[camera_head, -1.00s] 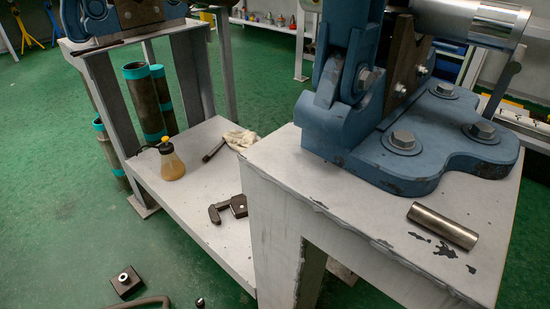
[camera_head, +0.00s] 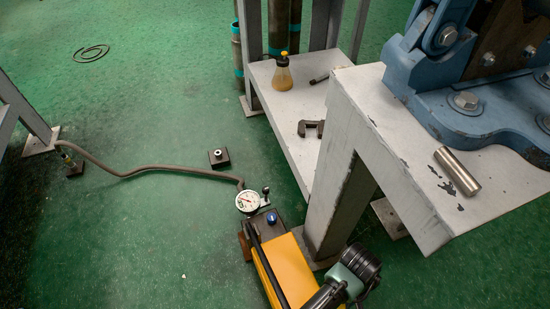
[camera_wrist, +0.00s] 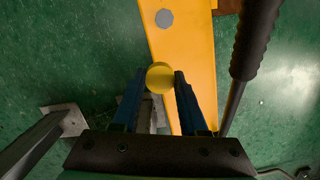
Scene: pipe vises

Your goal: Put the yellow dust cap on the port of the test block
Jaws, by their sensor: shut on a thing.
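The yellow dust cap (camera_wrist: 159,78) is between the tips of my gripper (camera_wrist: 160,84) in the wrist view. The blue fingers are shut on its sides. The gripper is above the yellow pump body and the green floor. The test block appears to be the small dark square block (camera_head: 222,163) on the floor in the head view, left of the bench. Its round, pale metal port (camera_head: 218,152) faces up and looks uncovered. The block is out of the wrist view. The cap and fingertips cannot be made out in the head view.
A yellow hand pump (camera_head: 276,270) with a black handle and pressure gauge (camera_head: 248,201) stands before the block. A hose (camera_head: 150,170) runs left to a fitting on another dark piece (camera_head: 74,169). The grey bench (camera_head: 410,175) rises at right.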

